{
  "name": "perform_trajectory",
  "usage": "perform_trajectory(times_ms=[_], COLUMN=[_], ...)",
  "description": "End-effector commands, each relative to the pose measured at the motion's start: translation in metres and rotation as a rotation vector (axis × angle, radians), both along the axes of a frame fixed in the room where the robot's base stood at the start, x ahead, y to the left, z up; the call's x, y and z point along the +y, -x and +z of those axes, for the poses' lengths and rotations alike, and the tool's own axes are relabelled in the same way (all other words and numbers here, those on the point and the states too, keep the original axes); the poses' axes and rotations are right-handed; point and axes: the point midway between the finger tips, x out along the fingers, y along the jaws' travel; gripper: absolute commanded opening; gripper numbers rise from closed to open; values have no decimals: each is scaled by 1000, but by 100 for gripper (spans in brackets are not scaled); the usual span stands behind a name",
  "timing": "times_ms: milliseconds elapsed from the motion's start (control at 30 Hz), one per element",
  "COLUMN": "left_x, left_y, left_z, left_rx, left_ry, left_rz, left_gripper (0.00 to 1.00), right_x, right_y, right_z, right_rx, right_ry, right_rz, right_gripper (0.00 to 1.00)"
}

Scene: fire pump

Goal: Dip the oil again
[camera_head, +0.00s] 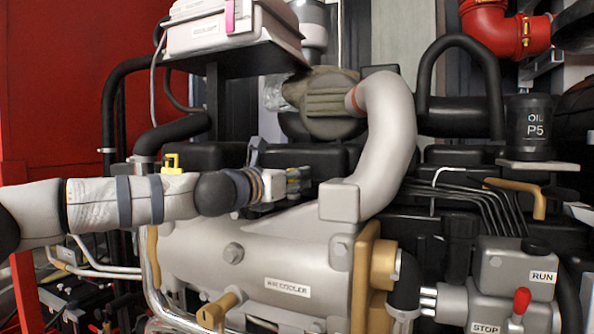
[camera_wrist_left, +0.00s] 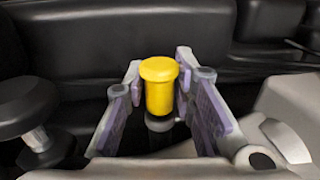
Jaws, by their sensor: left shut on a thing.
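My left gripper (camera_head: 293,182) reaches in from the left over the engine, above the grey air cooler. In the left wrist view its two fingers (camera_wrist_left: 160,78) stand on either side of a yellow round-topped knob (camera_wrist_left: 159,88), which looks like the dipstick handle. The gripper is shut on this knob. A dark part shows just below the knob; the rest of any stick is hidden. In the head view the knob is not clearly visible at the fingertips. My right gripper is in neither view.
The grey air cooler (camera_head: 215,258) lies below the gripper, and a thick pale pipe (camera_head: 390,130) curves up to its right. A black OIL P5 canister (camera_head: 528,125) and a RUN/STOP box (camera_head: 500,280) stand at right. A yellow fitting (camera_head: 171,163) shows behind my left arm.

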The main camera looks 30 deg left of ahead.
Motion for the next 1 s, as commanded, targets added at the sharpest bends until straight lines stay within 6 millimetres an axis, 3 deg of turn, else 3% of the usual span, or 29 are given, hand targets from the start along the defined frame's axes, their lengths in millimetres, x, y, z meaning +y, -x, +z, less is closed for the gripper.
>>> perform_trajectory(times_ms=[33, 233, 267, 333, 667, 767, 1000], left_x=[0, 0, 0, -1, 1, 3, 9], left_y=[-1, 0, 0, 0, 4, 23, 88], left_z=[-8, -7, -8, -7, -3, -2, -3], left_rx=[13, 14, 14, 14, 8, 6, 5], left_ry=[-2, -2, -2, -1, 0, 1, 4], left_rz=[-1, -2, -2, -2, -1, -2, -2], left_gripper=[0, 0, 28, 41, 41, 41, 41], right_x=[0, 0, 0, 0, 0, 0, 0], right_y=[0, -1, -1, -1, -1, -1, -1], right_z=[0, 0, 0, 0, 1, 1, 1], right_rx=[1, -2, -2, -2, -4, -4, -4], right_ry=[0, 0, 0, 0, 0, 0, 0], right_rz=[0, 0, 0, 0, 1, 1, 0], right_gripper=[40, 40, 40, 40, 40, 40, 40])
